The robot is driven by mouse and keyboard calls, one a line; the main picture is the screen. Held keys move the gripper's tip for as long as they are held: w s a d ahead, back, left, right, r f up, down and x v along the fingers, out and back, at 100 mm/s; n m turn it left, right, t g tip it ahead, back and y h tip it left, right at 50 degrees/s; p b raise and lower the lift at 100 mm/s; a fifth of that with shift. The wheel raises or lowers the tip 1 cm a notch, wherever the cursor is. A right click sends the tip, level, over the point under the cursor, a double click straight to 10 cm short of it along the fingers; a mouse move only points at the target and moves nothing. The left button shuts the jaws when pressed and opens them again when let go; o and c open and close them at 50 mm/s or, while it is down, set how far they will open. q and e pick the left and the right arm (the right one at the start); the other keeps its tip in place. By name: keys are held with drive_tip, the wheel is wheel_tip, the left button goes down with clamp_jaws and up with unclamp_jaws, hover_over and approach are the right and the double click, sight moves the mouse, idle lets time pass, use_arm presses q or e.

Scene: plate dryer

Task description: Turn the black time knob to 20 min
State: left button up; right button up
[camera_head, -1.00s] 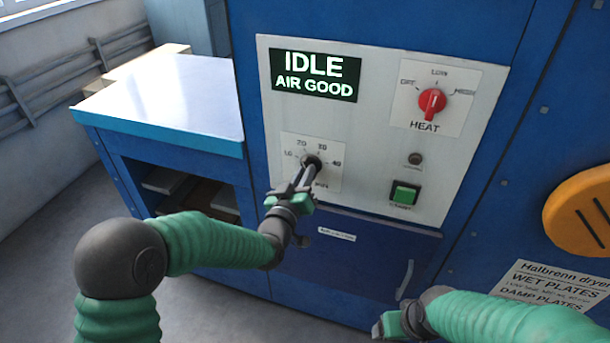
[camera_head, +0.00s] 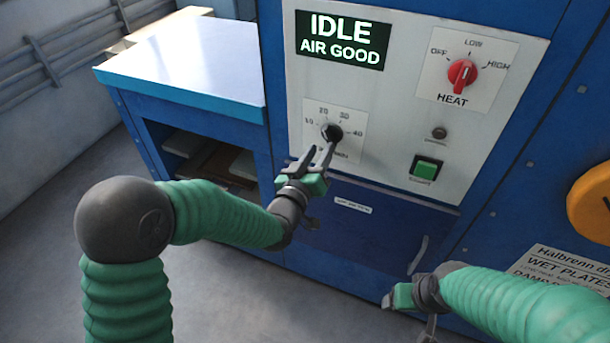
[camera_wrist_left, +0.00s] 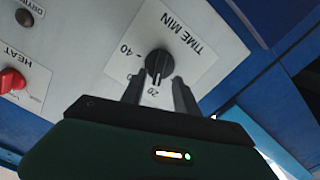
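The black time knob (camera_head: 331,132) sits on a white dial plate marked 10, 20, 30 and 40 on the dryer's control panel. In the left wrist view the knob (camera_wrist_left: 159,66) shows upside down, its white pointer line toward the 20. My left gripper (camera_head: 320,152) is just in front of and below the knob. Its two fingers are apart; in the left wrist view the fingertips (camera_wrist_left: 158,80) are on either side of the knob's lower part, with gaps visible. My right gripper (camera_head: 403,297) hangs low at the right, away from the knob; its finger opening is unclear.
The display (camera_head: 344,39) reads IDLE, AIR GOOD. A red heat knob (camera_head: 462,74) is at upper right, a green button (camera_head: 426,168) below it. A blue drawer front with a handle (camera_head: 418,255) is under the panel. A white-topped bench (camera_head: 190,70) stands left.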

use_arm(q)
drive_tip(key=p+v, duration=0.6)
drive_tip(key=v, duration=0.6)
drive_tip(key=shift+s, duration=0.4)
drive_tip(key=shift+a, duration=0.15)
